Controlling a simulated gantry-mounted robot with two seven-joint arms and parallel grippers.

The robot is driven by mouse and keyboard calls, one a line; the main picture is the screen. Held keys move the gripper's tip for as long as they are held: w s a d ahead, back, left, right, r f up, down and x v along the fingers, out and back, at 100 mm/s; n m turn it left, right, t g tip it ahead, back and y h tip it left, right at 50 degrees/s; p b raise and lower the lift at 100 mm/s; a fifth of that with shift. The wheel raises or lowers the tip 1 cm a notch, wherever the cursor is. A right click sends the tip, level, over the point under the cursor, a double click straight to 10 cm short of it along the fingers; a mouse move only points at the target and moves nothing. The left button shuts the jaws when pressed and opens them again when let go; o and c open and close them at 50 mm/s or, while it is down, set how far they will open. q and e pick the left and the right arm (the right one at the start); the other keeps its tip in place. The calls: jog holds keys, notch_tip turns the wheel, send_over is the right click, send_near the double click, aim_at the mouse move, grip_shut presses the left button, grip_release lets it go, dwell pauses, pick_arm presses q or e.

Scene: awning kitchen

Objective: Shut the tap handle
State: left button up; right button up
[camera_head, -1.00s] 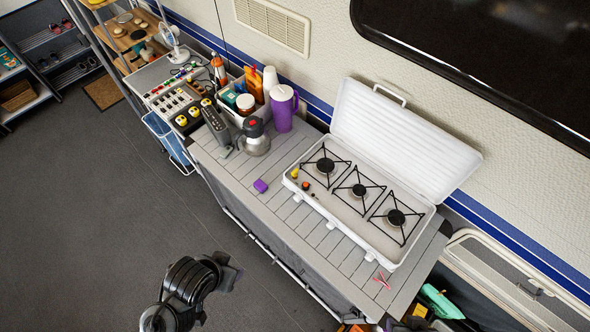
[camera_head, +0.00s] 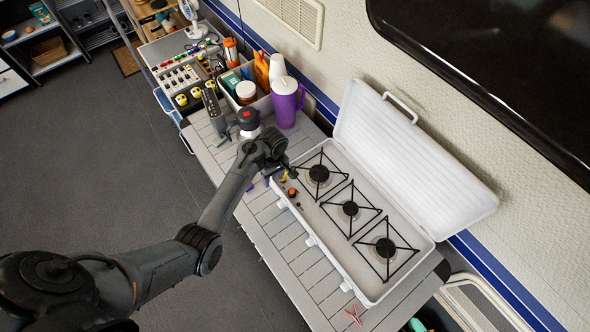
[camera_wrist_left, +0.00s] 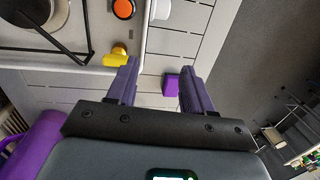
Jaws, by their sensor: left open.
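A small yellow tap handle (camera_head: 284,176) is at the front left corner of the white camping stove (camera_head: 325,254). In the left wrist view the yellow handle (camera_wrist_left: 117,54) sticks out from the stove's edge, just beside the tip of one finger. My left gripper (camera_head: 289,170) is above that corner of the stove. I cannot tell whether the finger touches the handle. My right gripper is out of view.
An orange knob (camera_wrist_left: 123,8) is near the yellow handle on the stove. A purple block (camera_wrist_left: 171,83) lies on the slatted table (camera_head: 275,221). A purple jug (camera_head: 285,106) and a red-topped pot (camera_head: 248,119) stand close behind the gripper. The stove lid (camera_head: 405,150) is raised.

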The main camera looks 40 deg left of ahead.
pick_arm(q)
jog(key=w+r+t, duration=0.1)
jog(key=w+r, duration=0.4)
jog(key=f, duration=0.3)
jog(key=f+b, duration=0.1)
jog(key=f, duration=0.3)
jog(key=f+b, duration=0.1)
jog(key=f, duration=0.2)
jog(key=shift+w+a+f, duration=0.2)
jog(key=shift+w+f, duration=0.1)
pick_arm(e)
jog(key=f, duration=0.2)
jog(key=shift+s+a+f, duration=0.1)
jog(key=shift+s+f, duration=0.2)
pick_arm(q)
jog(key=c, duration=0.8)
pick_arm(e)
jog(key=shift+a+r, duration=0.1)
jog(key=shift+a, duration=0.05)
